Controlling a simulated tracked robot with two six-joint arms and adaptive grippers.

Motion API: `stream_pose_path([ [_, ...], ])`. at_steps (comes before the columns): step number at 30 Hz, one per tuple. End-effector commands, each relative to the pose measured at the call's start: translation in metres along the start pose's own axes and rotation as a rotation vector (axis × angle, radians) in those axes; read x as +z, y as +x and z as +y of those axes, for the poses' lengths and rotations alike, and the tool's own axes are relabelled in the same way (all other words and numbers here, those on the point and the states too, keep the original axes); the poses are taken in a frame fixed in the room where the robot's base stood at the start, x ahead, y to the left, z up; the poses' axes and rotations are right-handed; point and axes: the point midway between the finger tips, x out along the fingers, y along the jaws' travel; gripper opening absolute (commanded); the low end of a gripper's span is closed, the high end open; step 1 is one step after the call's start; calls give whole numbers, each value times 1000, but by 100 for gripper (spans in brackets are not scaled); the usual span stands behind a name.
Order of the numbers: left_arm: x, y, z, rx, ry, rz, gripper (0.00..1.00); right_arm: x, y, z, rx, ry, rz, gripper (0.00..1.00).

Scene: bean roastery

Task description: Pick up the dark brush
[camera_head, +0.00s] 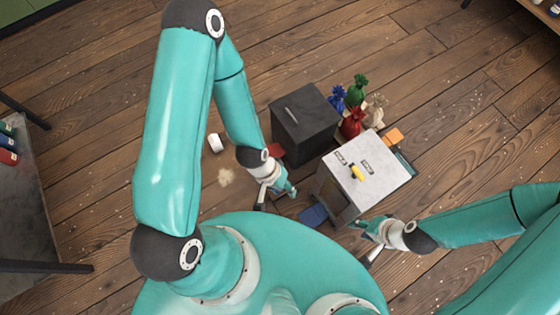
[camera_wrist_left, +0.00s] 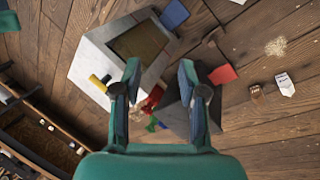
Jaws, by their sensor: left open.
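A small dark brown item (camera_wrist_left: 256,92), which looks like the dark brush, lies on the floor in the left wrist view, right of the red pad. A similar white item (camera_wrist_left: 285,84) lies just right of it. In the head view I see the white item (camera_head: 215,142), but cannot make out the brown one; my left arm may hide it. My left gripper (camera_head: 275,194) is open and empty, near the dark box; its fingers also show in the left wrist view (camera_wrist_left: 160,75), apart from the brown item. My right gripper (camera_head: 368,243) looks open and empty beside the white cabinet.
A dark box (camera_head: 303,130) and a white-topped cabinet (camera_head: 340,178) stand close together, with several coloured sacks (camera_head: 352,122) behind. A red pad (camera_wrist_left: 222,74) and blue pad (camera_head: 313,215) lie nearby. A beige patch (camera_head: 226,177) marks the floor. Floor at left is mostly clear.

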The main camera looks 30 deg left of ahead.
Motion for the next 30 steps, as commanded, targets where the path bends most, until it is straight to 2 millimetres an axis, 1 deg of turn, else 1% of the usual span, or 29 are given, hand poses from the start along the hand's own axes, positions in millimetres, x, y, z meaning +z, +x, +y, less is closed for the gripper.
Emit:
stream_pose_path([
  [4,0,0,0,0,0,0,42,0,0,0,0,0,0,40],
  [7,-1,2,-1,-1,-2,2,58,0,2,1,0,0,0,40],
  [8,-2,5,-1,-3,-5,4,60,0,4,2,0,0,0,40],
  [11,-8,21,-7,-15,-28,21,60,0,18,6,0,0,0,40],
  [12,-10,34,-3,-24,-47,33,60,0,26,10,0,0,0,40],
  [13,-13,43,-4,-32,-61,42,60,0,33,12,0,0,0,40],
  [14,-17,54,-6,-41,-77,54,60,0,42,15,0,0,0,40],
  [17,-35,95,-20,-82,-149,105,60,0,75,27,0,0,0,40],
  [18,-42,113,-27,-103,-185,129,60,0,90,33,0,0,-1,40],
  [20,-55,142,-38,-136,-241,169,60,0,114,41,0,1,-1,40],
  [21,-63,160,-45,-159,-281,198,60,0,130,47,0,0,-1,40],
  [23,-74,188,-56,-195,-341,240,60,-1,153,55,0,0,-1,40],
  [24,-81,205,-63,-220,-380,269,60,-1,168,61,0,0,-1,40],
  [26,-90,230,-74,-257,-438,310,60,-1,191,69,0,0,-1,40],
  [27,-95,246,-82,-283,-477,337,60,-1,206,74,0,0,-1,40],
  [30,-104,282,-98,-344,-570,398,60,-1,239,86,0,0,0,40],
])
